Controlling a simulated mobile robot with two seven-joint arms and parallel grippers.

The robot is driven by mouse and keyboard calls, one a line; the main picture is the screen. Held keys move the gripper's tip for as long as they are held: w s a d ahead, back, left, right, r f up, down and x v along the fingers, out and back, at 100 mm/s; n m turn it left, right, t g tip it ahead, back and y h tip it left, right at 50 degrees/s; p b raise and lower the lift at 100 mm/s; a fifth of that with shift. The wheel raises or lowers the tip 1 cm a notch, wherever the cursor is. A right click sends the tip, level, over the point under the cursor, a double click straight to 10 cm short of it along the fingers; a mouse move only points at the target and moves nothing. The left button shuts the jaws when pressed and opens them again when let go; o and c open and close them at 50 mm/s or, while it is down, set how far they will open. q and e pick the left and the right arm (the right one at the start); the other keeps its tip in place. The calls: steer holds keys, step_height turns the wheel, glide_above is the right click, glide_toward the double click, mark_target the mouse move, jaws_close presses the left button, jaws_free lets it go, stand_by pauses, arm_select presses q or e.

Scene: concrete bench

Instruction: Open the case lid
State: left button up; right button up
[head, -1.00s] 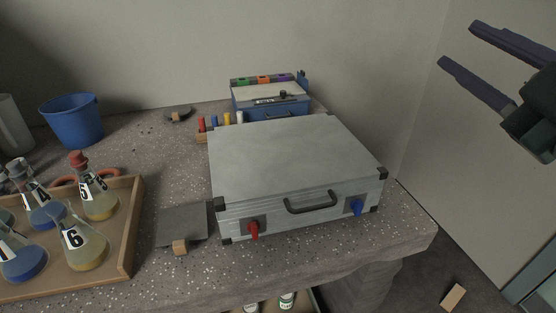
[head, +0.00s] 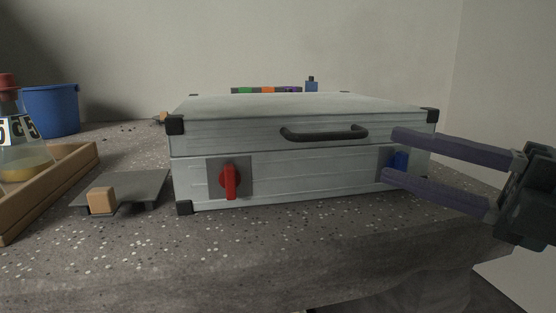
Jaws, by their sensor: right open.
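The silver case (head: 300,150) with black corner pieces lies flat on the bench, its lid (head: 260,105) shut. A black handle (head: 325,132) is on the front edge. A red latch (head: 230,181) hangs pointing down at the front left. My left gripper is not in view.
A grey plate with a wooden block (head: 102,201) lies left of the case. A wooden tray (head: 50,195) with flasks is at the far left, a blue bucket (head: 50,110) behind it. The speckled bench (head: 300,240) is clear in front of the case.

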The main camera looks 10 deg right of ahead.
mark_target(335, 138)
steer(key=b+x, duration=0.1)
steer(key=x, duration=0.8)
steer(key=shift+r, duration=0.15)
jaws_close()
stand_by(1.0)
